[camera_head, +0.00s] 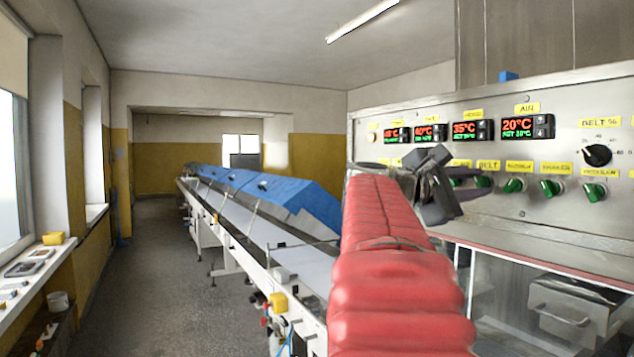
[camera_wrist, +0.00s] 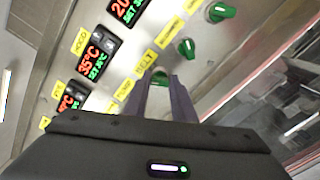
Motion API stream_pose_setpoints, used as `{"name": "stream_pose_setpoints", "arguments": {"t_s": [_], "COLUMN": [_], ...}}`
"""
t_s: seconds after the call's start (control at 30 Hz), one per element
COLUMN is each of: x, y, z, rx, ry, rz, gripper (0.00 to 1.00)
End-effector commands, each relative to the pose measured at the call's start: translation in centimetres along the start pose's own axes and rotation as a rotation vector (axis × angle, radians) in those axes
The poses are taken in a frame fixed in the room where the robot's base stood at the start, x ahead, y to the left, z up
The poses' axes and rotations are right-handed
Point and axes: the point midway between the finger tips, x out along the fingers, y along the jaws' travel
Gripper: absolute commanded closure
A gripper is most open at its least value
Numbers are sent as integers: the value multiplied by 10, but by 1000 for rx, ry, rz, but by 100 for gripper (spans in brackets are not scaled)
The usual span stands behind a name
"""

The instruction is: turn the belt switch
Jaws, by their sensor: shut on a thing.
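The belt switch is a green rotary knob (camera_head: 483,181) under the yellow BELT label (camera_head: 488,165) on the steel panel. My gripper (camera_head: 492,194) reaches the panel from the left, its fingers at this knob. In the wrist view, my gripper's two purple fingers (camera_wrist: 165,80) are closed around the green belt switch (camera_wrist: 160,76), just below the BELT label (camera_wrist: 147,62). The fingers hide most of the knob, so its turn angle cannot be told.
More green knobs (camera_head: 514,186) follow closely to the right, and a black BELT % dial (camera_head: 597,155) sits at far right. Red temperature displays (camera_head: 472,130) line the panel above. A long conveyor with blue covers (camera_head: 230,185) runs away at left, beside clear floor (camera_head: 165,280).

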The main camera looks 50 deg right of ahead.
Motion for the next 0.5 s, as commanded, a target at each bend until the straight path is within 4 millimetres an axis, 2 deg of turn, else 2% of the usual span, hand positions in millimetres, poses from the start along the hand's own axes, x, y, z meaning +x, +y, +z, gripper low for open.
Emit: {"name": "stream_pose_setpoints", "arguments": {"t_s": [0.03, 0.2, 0.23, 0.5], "x": [1, 1, 1, 1], "y": [-2, -2, -2, -1], "z": [-5, -5, -5, -2], "rx": [-6, -5, -5, -2], "ry": [7, 7, 7, 3], "rz": [-2, -2, -2, -1], "gripper": [99, 99, 76, 58]}}
